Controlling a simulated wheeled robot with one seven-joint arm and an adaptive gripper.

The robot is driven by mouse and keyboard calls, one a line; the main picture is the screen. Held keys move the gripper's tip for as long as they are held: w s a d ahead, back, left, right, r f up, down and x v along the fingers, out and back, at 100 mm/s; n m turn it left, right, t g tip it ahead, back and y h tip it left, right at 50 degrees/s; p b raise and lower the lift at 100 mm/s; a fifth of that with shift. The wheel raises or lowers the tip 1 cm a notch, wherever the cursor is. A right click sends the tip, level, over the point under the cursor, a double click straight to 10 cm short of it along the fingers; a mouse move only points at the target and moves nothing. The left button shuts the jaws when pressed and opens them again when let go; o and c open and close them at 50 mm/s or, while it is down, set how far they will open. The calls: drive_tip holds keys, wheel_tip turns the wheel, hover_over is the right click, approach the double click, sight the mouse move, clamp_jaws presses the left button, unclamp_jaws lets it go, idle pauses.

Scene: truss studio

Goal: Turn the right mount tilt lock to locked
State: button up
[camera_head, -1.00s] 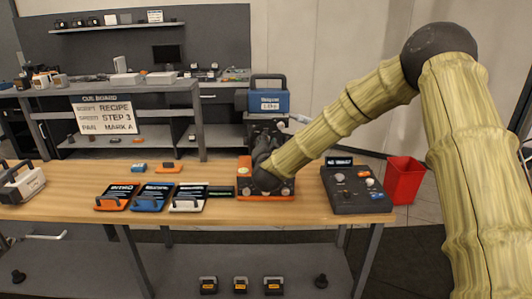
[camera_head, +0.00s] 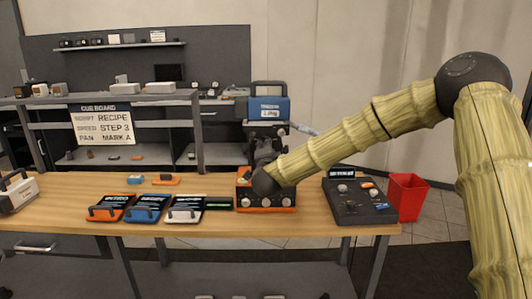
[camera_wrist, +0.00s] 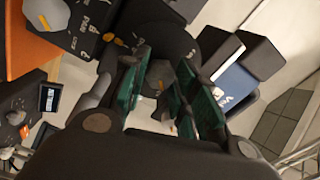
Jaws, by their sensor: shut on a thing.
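The right mount stands on an orange base (camera_head: 266,206) in the middle of the wooden table, with two pale round knobs on its front. My gripper (camera_head: 267,152) is at the mount's upper part, partly hidden behind my wrist in the head view. In the wrist view my gripper (camera_wrist: 163,90) has its green-padded fingers on either side of a grey knob (camera_wrist: 159,74) and is shut on it. The knob sits on a dark round part of the mount, with orange marks nearby. Whether it is the tilt lock, and its setting, I cannot read.
Several cue plates, including a blue one (camera_head: 147,208), lie to the left. A cue board (camera_head: 102,123) hangs behind.

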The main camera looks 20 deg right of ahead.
drive_tip(key=shift+d, duration=0.1)
drive_tip(key=o, duration=1)
drive_tip(key=shift+d, duration=0.1)
drive_tip(key=v, duration=1.2)
drive_tip(key=shift+f, duration=0.1)
